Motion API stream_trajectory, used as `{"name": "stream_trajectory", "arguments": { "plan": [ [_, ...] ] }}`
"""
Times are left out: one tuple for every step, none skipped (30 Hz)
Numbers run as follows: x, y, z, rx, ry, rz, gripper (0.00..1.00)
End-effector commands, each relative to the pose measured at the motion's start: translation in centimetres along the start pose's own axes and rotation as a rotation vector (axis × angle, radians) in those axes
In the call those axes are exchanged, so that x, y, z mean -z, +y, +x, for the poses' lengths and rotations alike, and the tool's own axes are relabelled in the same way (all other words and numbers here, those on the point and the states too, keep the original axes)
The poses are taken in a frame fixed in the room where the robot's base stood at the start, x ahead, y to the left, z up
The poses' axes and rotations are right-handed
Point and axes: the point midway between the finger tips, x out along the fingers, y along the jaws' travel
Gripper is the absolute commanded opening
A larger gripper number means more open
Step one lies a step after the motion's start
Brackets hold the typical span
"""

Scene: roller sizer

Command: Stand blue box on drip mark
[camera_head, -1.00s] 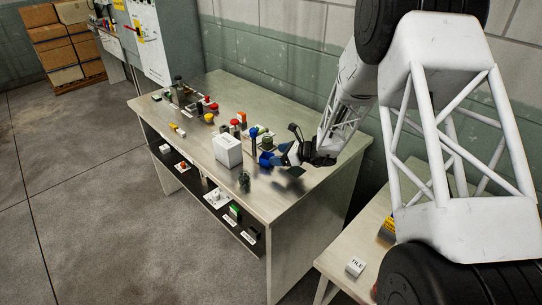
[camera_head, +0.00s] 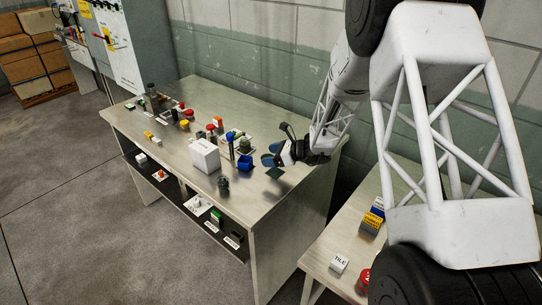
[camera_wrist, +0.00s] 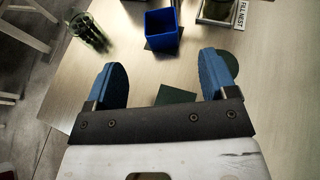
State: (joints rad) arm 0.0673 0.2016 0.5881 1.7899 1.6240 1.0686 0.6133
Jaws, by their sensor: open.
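The blue box (camera_head: 244,162) stands upright on the table, right of a white box. The wrist view shows this blue box (camera_wrist: 161,30) at top centre, its open top facing up, with a dark patch (camera_wrist: 150,46) showing at its lower edge. My gripper (camera_head: 270,155) is open and empty, just right of the box and apart from it. In the wrist view the blue fingers of my gripper (camera_wrist: 162,76) are spread wide. A dark green square (camera_wrist: 176,95) lies flat between them, also in the head view (camera_head: 275,173). Which patch is the drip mark I cannot tell.
A dark green glass-like item (camera_wrist: 88,32) stands left of the box in the wrist view. A holder labelled FILL NEST (camera_wrist: 216,10) is at its right. The white box (camera_head: 205,155) and several small coloured items crowd the table's middle and far end. The near right tabletop is mostly clear.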

Motion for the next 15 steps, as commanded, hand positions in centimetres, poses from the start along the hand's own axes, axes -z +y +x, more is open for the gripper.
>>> {"name": "stream_trajectory", "arguments": {
  "plan": [
    [0.0,0.0,0.01,0.0,0.0,0.0,0.78],
    [0.0,0.0,0.01,0.0,0.0,0.0,0.78],
    [0.0,0.0,0.01,0.0,0.0,0.0,0.78],
    [0.0,0.0,0.01,0.0,0.0,0.0,0.78],
    [0.0,0.0,0.01,0.0,0.0,0.0,0.78],
    [0.0,0.0,0.01,0.0,0.0,0.0,0.78],
    [0.0,0.0,0.01,0.0,0.0,0.0,0.78],
    [0.0,0.0,0.01,0.0,0.0,0.0,0.78],
    [-0.01,0.01,0.0,0.0,0.0,0.0,0.78],
    [-0.05,0.03,-0.02,-0.001,0.001,-0.002,0.78],
    [-0.11,0.08,-0.05,-0.002,0.001,-0.004,0.78],
    [-0.25,0.17,-0.12,-0.004,0.003,-0.008,0.78],
    [-0.4,0.27,-0.21,-0.006,0.005,-0.014,0.78],
    [-0.57,0.42,-0.32,-0.009,0.007,-0.021,0.78],
    [-0.87,0.69,-0.5,-0.015,0.012,-0.033,0.78]
  ]
}}
